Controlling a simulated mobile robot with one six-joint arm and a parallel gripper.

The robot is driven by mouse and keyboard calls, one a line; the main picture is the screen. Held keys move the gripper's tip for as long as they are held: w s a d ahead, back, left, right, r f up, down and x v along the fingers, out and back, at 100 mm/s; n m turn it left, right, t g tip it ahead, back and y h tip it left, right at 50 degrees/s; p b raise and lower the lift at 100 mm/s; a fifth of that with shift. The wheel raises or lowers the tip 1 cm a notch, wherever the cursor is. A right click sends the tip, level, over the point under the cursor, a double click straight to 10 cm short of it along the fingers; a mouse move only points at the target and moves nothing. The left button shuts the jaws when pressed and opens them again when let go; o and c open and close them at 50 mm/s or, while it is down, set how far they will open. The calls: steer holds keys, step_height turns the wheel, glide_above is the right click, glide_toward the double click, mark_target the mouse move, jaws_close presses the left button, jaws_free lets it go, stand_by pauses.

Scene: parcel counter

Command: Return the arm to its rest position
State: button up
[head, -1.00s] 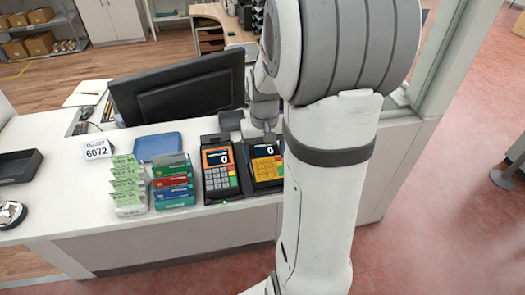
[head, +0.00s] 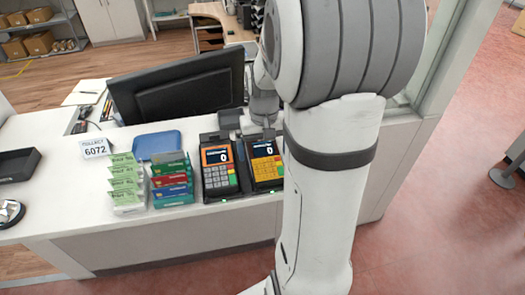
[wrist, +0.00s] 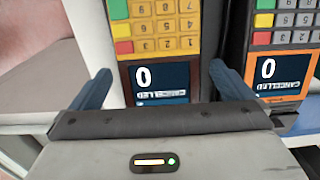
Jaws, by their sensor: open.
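My arm fills the right half of the head view, and my gripper is mostly hidden behind it. In the wrist view my gripper (wrist: 162,84) is open, its two blue-grey fingers apart with nothing held between them. The yellow-keypad card terminal (head: 265,163) lies beyond the fingers; in the wrist view its keypad (wrist: 160,28) and screen show between them, reading 0 and "CANCELLED". The orange-framed terminal (head: 219,170) stands just left of it in the head view, and on the right in the wrist view (wrist: 284,70), also reading 0 and "CANCELLED".
The white counter (head: 52,205) holds a rack of green slips (head: 125,182), a card rack (head: 172,180), a blue tray (head: 157,146), a 6072 sign (head: 96,148) and a black tray (head: 17,165). A monitor (head: 180,87) stands behind. A pillar (head: 462,50) rises at right.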

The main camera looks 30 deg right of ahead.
step_height(320, 180, up, 7)
steer(key=shift+f, duration=0.1)
steer(key=s+a+n+t, duration=0.3)
steer(key=s+a, duration=0.9)
steer(key=shift+s+a+r, duration=0.2)
steer(key=shift+a+r, duration=0.05)
steer(key=shift+a, duration=0.05)
stand_by(1.3)
